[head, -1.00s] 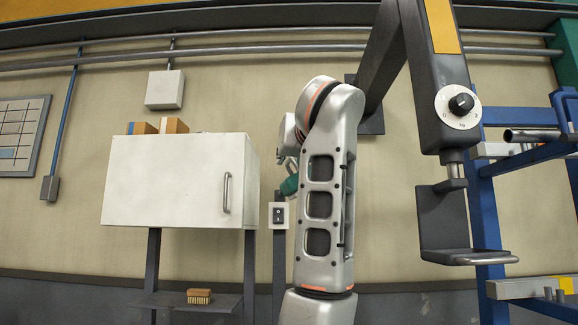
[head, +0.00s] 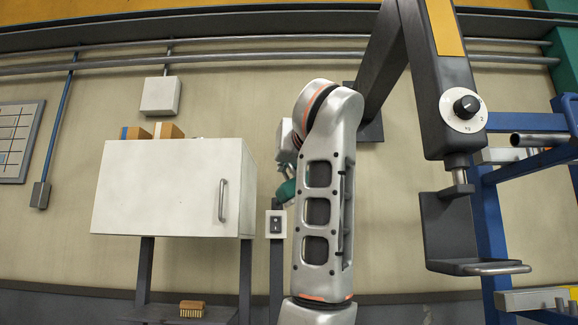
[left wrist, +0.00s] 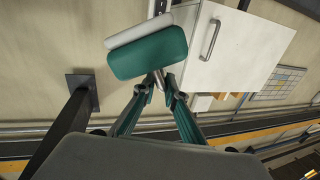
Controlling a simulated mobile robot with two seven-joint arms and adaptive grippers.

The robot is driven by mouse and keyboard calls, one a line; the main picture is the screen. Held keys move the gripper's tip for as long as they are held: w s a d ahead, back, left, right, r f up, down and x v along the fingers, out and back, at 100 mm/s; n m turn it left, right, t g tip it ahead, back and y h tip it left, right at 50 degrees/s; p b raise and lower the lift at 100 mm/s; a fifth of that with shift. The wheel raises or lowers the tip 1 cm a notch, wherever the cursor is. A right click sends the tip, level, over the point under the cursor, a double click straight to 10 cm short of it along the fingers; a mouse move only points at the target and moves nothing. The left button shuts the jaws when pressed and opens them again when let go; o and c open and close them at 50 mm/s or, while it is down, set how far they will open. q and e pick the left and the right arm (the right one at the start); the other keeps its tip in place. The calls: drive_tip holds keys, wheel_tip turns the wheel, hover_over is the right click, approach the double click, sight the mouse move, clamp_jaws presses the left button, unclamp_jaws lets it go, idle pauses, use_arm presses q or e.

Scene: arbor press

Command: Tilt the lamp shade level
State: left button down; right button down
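The lamp shade is a rounded teal panel (left wrist: 148,54) in the left wrist view, with a pale rounded strip along its upper edge. It looks tilted in that picture. A short metallic stem (left wrist: 158,79) comes from its lower edge. My left gripper (left wrist: 158,90) has its fingertips on both sides of this stem and appears shut on it. In the head view, only a bit of teal (head: 286,192) shows left of my left arm; the arm hides the rest, including the left fingertips. My right gripper is in neither view.
A dark wall-mounted fixture with a dial (head: 463,108) and an L-shaped bracket (head: 450,235) stands to the right.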

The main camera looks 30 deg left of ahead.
use_arm(q)
drive_tip(key=shift+w, duration=0.1)
drive_tip(key=shift+w+d+r+m+p, duration=0.1)
drive_tip(key=shift+w+d+m+p, duration=0.2)
drive_tip(key=shift+m, duration=0.35)
drive_tip(key=shift+w+d+r+m+p, duration=0.1)
drive_tip(key=shift+m+p, duration=0.25)
drive_tip(key=shift+m, duration=0.3)
drive_tip(key=shift+w+d+m+p, duration=0.25)
drive_tip(key=shift+m, duration=0.6)
drive_tip(key=shift+w+d+m+p, duration=0.2)
drive_tip(key=shift+d+m+p, duration=0.05)
drive_tip(key=shift+m, duration=0.6)
drive_tip(key=shift+r, duration=0.1)
drive_tip(key=c, duration=2.2)
unclamp_jaws()
drive_tip(key=shift+a, duration=0.1)
wheel_tip(320, 180, up, 10)
